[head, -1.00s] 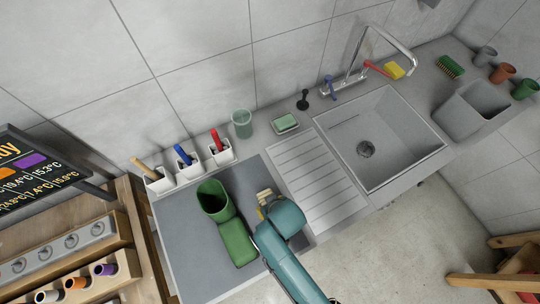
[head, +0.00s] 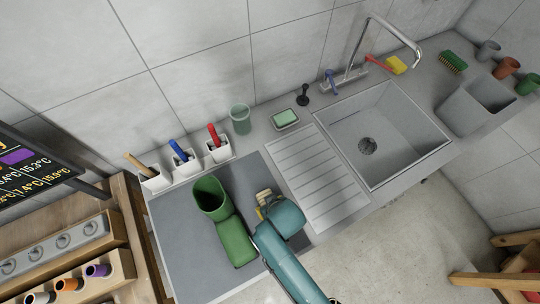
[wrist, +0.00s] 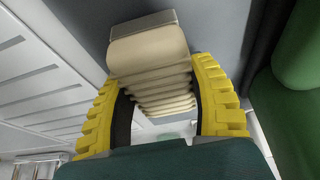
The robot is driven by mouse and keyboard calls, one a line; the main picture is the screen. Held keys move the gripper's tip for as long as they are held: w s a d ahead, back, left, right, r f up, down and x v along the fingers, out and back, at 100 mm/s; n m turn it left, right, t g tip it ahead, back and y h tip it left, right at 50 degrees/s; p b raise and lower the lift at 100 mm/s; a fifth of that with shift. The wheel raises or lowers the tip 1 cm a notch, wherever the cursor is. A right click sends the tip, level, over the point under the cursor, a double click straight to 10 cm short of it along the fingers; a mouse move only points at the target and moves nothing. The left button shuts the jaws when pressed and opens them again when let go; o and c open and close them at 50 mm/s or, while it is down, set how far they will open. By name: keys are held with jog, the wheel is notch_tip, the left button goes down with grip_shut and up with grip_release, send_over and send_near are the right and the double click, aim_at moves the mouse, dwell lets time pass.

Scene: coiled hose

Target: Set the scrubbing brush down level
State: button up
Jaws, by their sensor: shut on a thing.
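My gripper (head: 264,204) is over the grey worktop mat, just right of the green boot (head: 235,240). Its yellow fingers, also in the wrist view (wrist: 160,72), are shut on a cream, ridged block with a grey end, which appears to be the scrubbing brush (wrist: 150,48). In the head view only a small cream part of the brush (head: 264,193) shows past my wrist. Its lower side is hidden, so I cannot tell whether it touches the mat or is level.
The ribbed drainboard (head: 318,185) lies to the right, then the sink (head: 400,150). White holders (head: 187,165) with coloured handles and a green cup (head: 240,119) line the wall. A green-backed brush (head: 453,61) lies far right. The mat's left part (head: 175,230) is bare.

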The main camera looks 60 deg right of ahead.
jog(key=shift+f, duration=0.3)
jog(key=o, duration=1.3)
jog(key=v, duration=1.2)
jog(key=shift+a, duration=0.1)
jog(key=shift+w, duration=0.1)
